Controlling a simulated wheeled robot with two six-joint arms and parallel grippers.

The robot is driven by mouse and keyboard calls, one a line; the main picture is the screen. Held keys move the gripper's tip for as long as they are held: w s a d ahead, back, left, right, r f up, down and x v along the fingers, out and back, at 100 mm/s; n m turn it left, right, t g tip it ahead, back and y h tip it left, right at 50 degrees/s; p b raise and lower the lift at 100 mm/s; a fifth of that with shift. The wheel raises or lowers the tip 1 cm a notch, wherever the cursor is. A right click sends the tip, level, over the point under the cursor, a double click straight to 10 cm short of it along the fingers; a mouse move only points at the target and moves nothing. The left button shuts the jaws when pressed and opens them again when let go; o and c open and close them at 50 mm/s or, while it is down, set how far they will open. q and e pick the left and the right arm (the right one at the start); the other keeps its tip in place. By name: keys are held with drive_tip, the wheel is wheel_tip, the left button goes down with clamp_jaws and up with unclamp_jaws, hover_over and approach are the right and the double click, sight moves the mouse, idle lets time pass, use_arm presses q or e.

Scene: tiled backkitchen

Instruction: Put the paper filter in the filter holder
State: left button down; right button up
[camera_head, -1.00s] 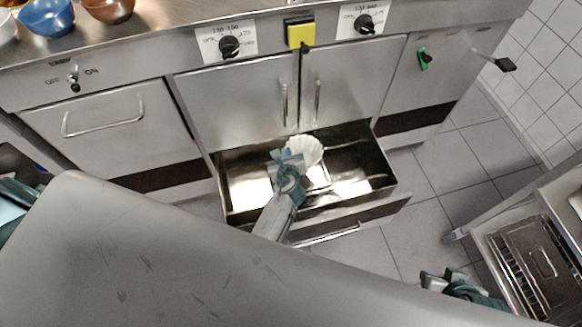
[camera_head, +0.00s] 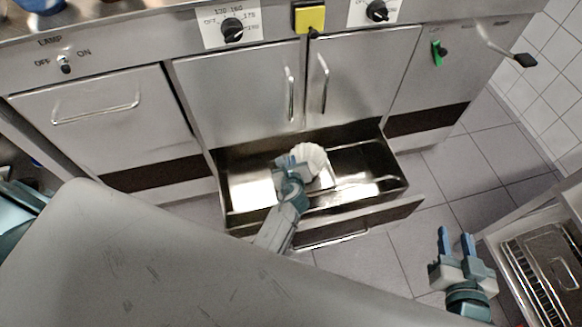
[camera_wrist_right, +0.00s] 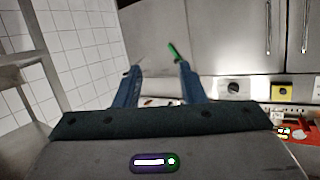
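The white fluted paper filter (camera_head: 311,160) is in the open drawer, close to its back edge, in the head view. My left gripper (camera_head: 286,163) reaches down into the drawer at the filter's left side. Its fingertips are at or against the filter's edge; I cannot tell whether they grip it. My right gripper (camera_head: 456,243) is raised above the floor at the right, open and empty, with its blue fingers pointing up. Its fingers also show apart in the right wrist view (camera_wrist_right: 157,82). I cannot make out the filter holder.
The metal drawer (camera_head: 365,188) is pulled out below two cabinet doors (camera_head: 245,95). The steel counter (camera_head: 150,14) runs above. A rack with a metal tray (camera_head: 548,262) stands at the right.

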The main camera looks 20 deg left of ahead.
use_arm(q)
drive_tip(key=shift+f+b, duration=0.55)
drive_tip(key=shift+f, duration=0.15)
drive_tip(key=shift+f+b, duration=0.45)
drive_tip(key=shift+b, duration=0.1)
drive_tip(key=c, duration=1.6)
unclamp_jaws()
use_arm(e)
drive_tip(key=w+r+n+t, duration=0.1)
drive_tip(key=w+r+t, duration=0.2)
drive_tip(key=r+t, duration=0.5)
wheel_tip(320, 180, up, 6)
drive_tip(key=shift+d+f+t, duration=0.1)
drive_tip(key=shift+d+t, duration=0.2)
drive_tip(key=shift+d, duration=0.15)
